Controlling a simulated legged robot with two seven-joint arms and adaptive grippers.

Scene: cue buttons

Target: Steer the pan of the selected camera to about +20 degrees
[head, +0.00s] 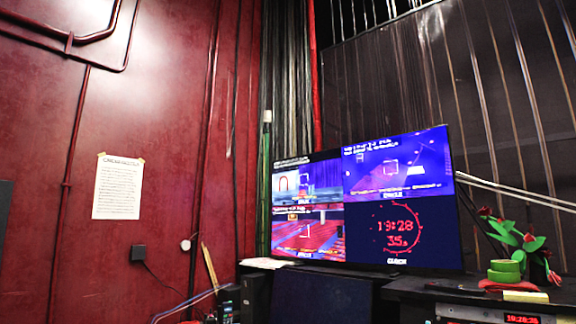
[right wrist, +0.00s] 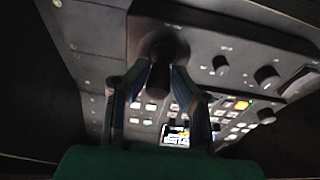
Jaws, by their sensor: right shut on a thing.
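In the right wrist view my right gripper (right wrist: 158,92) has its two fingers around a dark joystick (right wrist: 158,75) on a black control panel (right wrist: 210,30). It is shut on the stick, which rises from a round base. Lit buttons (right wrist: 241,105) and a small lit display (right wrist: 175,135) show on the panel. In the head view a monitor (head: 362,200) shows three camera pictures and a red clock reading about 19:28. The overlay text is too small to read, so I cannot tell the pan value or the selected camera. My left gripper is not in view.
A paper notice (head: 118,187) hangs on the red wall (head: 150,90). A plant with red flowers (head: 515,240) and green tape rolls (head: 505,270) stand right of the monitor.

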